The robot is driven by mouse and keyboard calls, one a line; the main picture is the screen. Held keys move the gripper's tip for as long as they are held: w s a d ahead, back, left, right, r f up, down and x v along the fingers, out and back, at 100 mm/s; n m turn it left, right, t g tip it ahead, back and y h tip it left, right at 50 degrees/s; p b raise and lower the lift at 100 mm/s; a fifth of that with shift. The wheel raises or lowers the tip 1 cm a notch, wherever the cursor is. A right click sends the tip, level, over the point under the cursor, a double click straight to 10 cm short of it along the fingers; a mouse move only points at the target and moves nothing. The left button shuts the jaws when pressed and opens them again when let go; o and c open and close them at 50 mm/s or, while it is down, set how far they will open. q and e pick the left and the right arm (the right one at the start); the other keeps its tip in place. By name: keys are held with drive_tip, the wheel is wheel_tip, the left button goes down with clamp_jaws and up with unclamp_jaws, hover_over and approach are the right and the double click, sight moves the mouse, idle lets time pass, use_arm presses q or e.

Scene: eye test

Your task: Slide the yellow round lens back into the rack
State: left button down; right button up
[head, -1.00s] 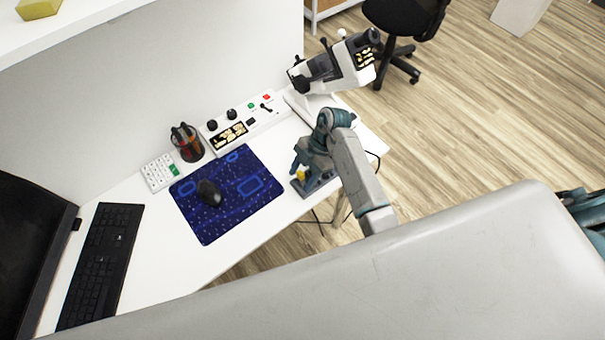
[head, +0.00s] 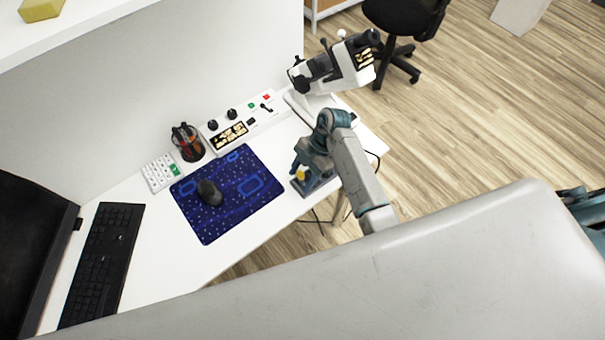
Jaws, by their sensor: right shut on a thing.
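The yellow round lens (head: 301,175) shows as a small yellow patch at the right front edge of the white desk. My right gripper (head: 299,170) points down there and is shut on the lens, partly covering it. My left gripper is not in view.
A blue mat (head: 240,205) with a black mouse (head: 209,192) lies left of the rack. Behind are a pen cup (head: 187,143), a control panel (head: 235,130) and a white optical instrument (head: 340,68). A keyboard (head: 100,262) lies at left. Bare desk lies in front of the mat.

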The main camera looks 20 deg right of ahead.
drive_tip(key=shift+f, duration=0.6)
drive_tip(key=o, duration=1)
drive_tip(key=shift+o, duration=0.2)
drive_tip(key=b+v, duration=0.3)
drive_tip(key=v, duration=0.5)
drive_tip(key=shift+w+d+r, duration=0.1)
drive_tip(key=shift+d, duration=0.05)
drive_tip(key=shift+p+v, duration=0.9)
drive_tip(key=shift+v, duration=0.3)
drive_tip(key=shift+r, duration=0.1)
